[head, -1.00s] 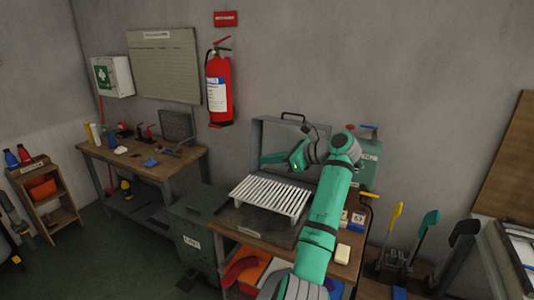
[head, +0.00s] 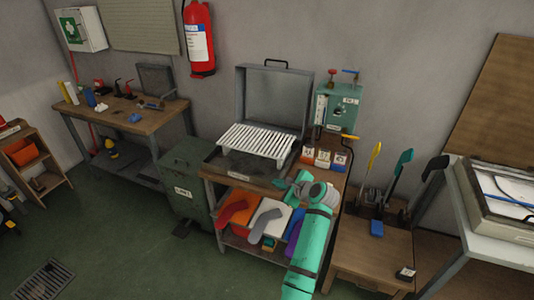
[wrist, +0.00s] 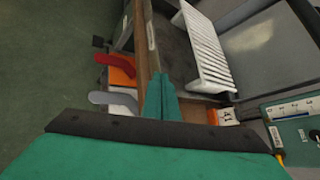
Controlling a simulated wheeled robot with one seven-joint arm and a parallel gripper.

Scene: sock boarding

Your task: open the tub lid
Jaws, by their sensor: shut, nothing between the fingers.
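A shallow dark tub (head: 222,165) with a white slatted rack (head: 258,140) over it sits on the wooden bench. Its grey lid (head: 285,97) stands raised at the back, close to the wall; the lid also shows in the wrist view (wrist: 268,45). My gripper (head: 279,183) is shut and empty at the bench's front edge, in front of and below the rack, apart from the lid. In the wrist view its fingers (wrist: 160,95) are together, with the rack beyond them. My arm covers part of the bench's right front.
A green unit (head: 340,103) with a red and a blue handle stands right of the lid. Small labelled boxes (head: 322,158) stand before it. Coloured trays holding socks (head: 233,210) lie under the bench. A lidded green bin (head: 185,190) stands left. Floor in front is clear.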

